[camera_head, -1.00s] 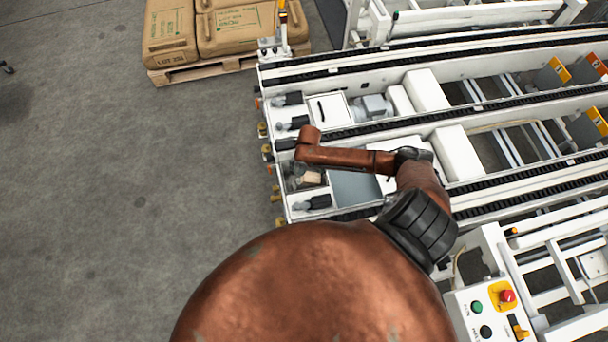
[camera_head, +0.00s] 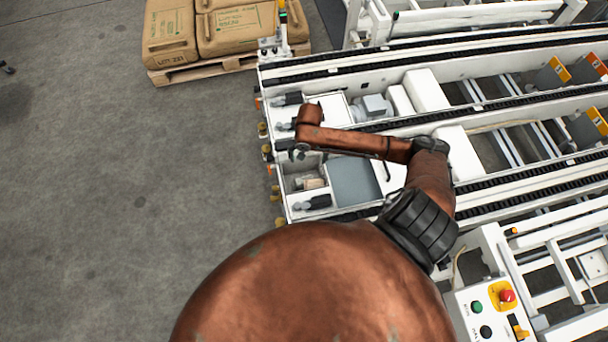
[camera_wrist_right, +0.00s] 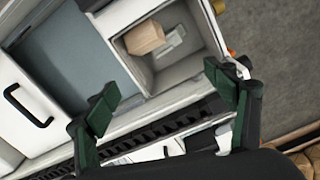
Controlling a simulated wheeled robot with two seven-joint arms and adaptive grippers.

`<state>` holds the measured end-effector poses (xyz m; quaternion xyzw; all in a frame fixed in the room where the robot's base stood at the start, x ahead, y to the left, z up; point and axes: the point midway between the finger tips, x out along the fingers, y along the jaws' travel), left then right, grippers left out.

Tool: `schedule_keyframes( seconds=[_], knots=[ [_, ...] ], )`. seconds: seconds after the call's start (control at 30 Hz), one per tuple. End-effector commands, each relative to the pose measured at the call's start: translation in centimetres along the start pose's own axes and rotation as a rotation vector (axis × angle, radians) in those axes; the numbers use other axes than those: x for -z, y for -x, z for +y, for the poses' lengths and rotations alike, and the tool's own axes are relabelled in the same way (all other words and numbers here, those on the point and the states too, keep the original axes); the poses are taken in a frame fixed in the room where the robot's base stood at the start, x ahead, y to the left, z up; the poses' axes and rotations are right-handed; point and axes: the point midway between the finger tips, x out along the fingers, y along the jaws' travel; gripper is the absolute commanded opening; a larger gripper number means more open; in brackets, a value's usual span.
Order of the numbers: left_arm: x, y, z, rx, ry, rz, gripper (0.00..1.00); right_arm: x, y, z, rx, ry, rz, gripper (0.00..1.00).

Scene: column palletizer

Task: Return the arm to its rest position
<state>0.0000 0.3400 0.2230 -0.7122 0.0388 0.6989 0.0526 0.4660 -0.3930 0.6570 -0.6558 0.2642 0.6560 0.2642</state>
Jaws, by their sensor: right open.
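My right arm (camera_head: 355,141), brown and worn, reaches over the white conveyor machine (camera_head: 425,90). Its gripper (camera_head: 299,151) is small and partly hidden at the wrist's end, above the machine's left end. In the right wrist view the two dark green fingers (camera_wrist_right: 165,102) stand wide apart with nothing between them. Beyond them is an open white compartment (camera_wrist_right: 195,66) with a light wooden block (camera_wrist_right: 145,38) in it. The block (camera_head: 313,183) also shows in the head view, apart from the gripper. My left gripper is not in view.
Dark chain rails (camera_head: 480,99) run along the conveyor. A control box with a red button (camera_head: 507,296) stands at the lower right. Sacks (camera_head: 236,30) lie on a wooden pallet (camera_head: 200,70) at the top.

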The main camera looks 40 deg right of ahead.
Motion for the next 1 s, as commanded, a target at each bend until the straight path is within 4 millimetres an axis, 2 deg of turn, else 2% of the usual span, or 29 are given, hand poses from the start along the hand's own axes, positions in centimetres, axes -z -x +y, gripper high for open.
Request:
schedule_keyframes(
  seconds=[0.27, 0.47, 1.0],
  knots=[
    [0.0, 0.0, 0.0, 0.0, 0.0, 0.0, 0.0, 0.0, 0.2, 0.0, 0.0, 0.0, 0.001, 0.78],
    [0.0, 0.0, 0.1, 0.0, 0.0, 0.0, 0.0, 0.0, -1.2, 0.0, -0.001, -0.002, -0.001, 0.78],
    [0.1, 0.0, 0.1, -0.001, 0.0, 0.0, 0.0, -0.1, -11.1, 0.0, -0.001, -0.002, -0.001, 0.78]
  ],
)
